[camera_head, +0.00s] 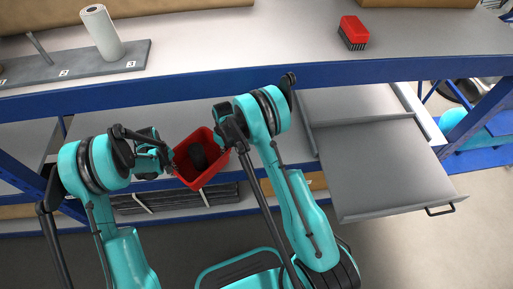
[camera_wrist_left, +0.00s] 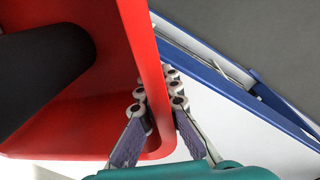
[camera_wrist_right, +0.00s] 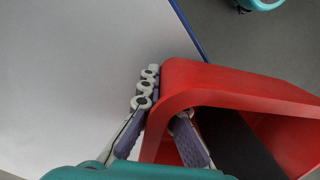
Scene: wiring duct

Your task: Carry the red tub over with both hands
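The red tub (camera_head: 203,171) is between my two grippers in the head view, in front of the blue-edged shelving, with a dark object (camera_head: 197,156) inside it. My left gripper (camera_head: 172,160) is shut on the tub's left wall; in the left wrist view its fingers (camera_wrist_left: 157,112) sit on both sides of the red wall (camera_wrist_left: 143,45). My right gripper (camera_head: 229,147) is at the opposite wall; in the right wrist view its fingers (camera_wrist_right: 165,112) straddle the red wall (camera_wrist_right: 200,85). The dark object also shows in the left wrist view (camera_wrist_left: 45,75). Whether the tub touches the lower shelf is unclear.
An upper shelf (camera_head: 230,45) holds a grey rack with a white cylinder (camera_head: 102,33) and a red brush-like block (camera_head: 353,32). A grey drawer (camera_head: 385,170) stands pulled out at the right. Dark slatted items (camera_head: 160,199) lie low behind my arms.

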